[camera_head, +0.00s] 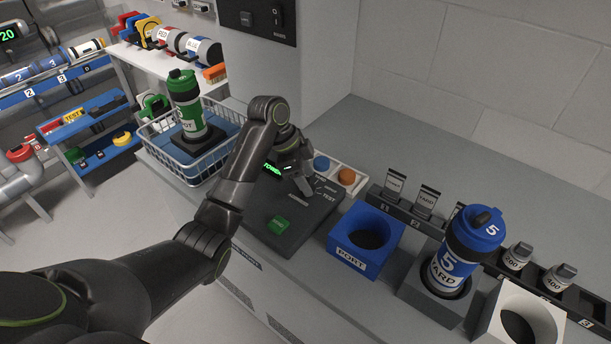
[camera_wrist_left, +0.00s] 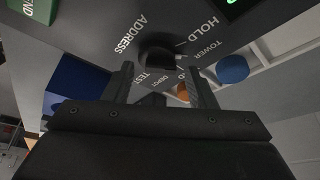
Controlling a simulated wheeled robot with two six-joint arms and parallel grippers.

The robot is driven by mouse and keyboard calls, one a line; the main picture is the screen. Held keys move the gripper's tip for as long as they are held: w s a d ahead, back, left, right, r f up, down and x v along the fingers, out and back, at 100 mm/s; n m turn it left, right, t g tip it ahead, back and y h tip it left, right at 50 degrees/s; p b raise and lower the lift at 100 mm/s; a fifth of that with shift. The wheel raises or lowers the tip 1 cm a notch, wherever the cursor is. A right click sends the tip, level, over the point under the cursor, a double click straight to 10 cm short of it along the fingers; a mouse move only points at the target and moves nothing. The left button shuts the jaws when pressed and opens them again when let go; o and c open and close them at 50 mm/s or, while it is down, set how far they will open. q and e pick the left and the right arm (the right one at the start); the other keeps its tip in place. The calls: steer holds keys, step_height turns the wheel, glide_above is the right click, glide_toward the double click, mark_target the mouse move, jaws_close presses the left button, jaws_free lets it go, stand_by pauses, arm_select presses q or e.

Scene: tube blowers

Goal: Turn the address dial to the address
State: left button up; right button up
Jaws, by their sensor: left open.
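The address dial (camera_wrist_left: 157,57) is a dark knob on a grey panel, with ADDRESS, HOLD, TOWER, DEPOT and TEST printed around it in the left wrist view. My left gripper (camera_wrist_left: 159,76) is open, with one finger on each side of the dial's near edge; I cannot tell whether they touch it. In the head view my left gripper (camera_head: 303,183) is over the console (camera_head: 255,205) and mostly hides the dial. A small display (camera_head: 271,168) shows green letters, apparently TOWER, partly covered. The knob's pointing direction is unclear. My right gripper is not in view.
A green button (camera_head: 278,226) is on the console's near side. A wire basket (camera_head: 205,170) with a green canister (camera_head: 187,105) stands left.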

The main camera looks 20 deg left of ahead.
arm_select(q)
steer(key=c, duration=1)
steer(key=shift+o, duration=0.2)
steer(key=shift+r+p, duration=0.2)
steer(key=shift+p, duration=0.35)
steer(key=n+p, duration=0.2)
steer(key=p, duration=0.1)
steer(key=n+t+y+p, duration=0.1)
steer(key=n+p, duration=0.2)
steer(key=p, duration=0.1)
steer(key=shift+s+r+t, duration=0.15)
steer(key=shift+t, duration=0.15)
steer(key=shift+n+p, duration=0.7)
steer(key=shift+p, duration=0.5)
steer(key=shift+f+n+t+y+p, duration=0.25)
steer(key=shift+n+t+y+p, duration=0.05)
steer(key=shift+n+p, duration=0.1)
steer(key=o, duration=1)
steer(key=shift+a, duration=0.1)
steer(key=shift+c, duration=0.2)
